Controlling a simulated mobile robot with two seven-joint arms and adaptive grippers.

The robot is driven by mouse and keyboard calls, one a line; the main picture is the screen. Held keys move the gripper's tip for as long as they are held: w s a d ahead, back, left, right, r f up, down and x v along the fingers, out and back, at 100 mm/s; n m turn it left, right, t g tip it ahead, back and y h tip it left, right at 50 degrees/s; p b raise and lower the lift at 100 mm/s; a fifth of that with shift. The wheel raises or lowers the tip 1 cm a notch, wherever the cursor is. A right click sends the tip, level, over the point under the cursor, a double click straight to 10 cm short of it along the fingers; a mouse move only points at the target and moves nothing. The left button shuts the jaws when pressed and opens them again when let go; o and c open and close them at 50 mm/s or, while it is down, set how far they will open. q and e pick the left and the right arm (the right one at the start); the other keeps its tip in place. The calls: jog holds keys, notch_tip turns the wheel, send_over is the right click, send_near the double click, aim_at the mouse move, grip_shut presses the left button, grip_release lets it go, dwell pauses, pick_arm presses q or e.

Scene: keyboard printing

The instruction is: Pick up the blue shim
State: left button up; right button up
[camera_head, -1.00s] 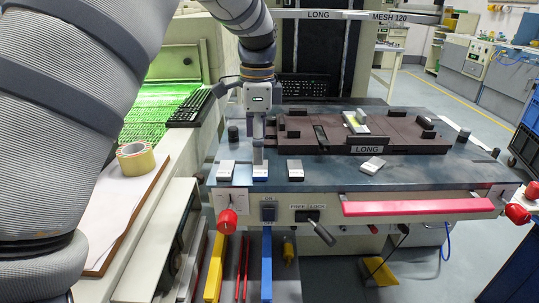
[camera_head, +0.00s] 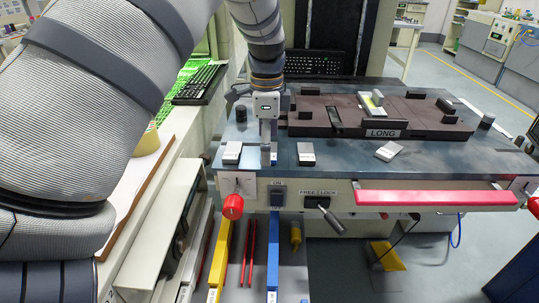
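My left gripper (camera_head: 268,146) points straight down over the near left part of the blue-grey table top. A small block with a blue edge, which looks like the blue shim (camera_head: 274,159), is directly below and partly behind its fingertips. The fingers hide most of the block, so I cannot tell whether they touch or grip it. A light grey block (camera_head: 231,153) lies to the left, another (camera_head: 306,154) to the right, and a tilted one (camera_head: 388,151) farther right. My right gripper is not in view.
A dark fixture (camera_head: 370,118) with a LONG label and raised blocks stands behind the shims. Dark cylinders stand at the table's left (camera_head: 241,113) and right (camera_head: 487,121). A red knob (camera_head: 233,206), lever (camera_head: 330,216) and pink bar (camera_head: 438,197) line the front.

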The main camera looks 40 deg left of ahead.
pick_arm(q)
jog(key=c, duration=1.8)
jog(key=shift+s, duration=0.1)
jog(key=shift+c, duration=0.4)
jog(key=shift+f, duration=0.1)
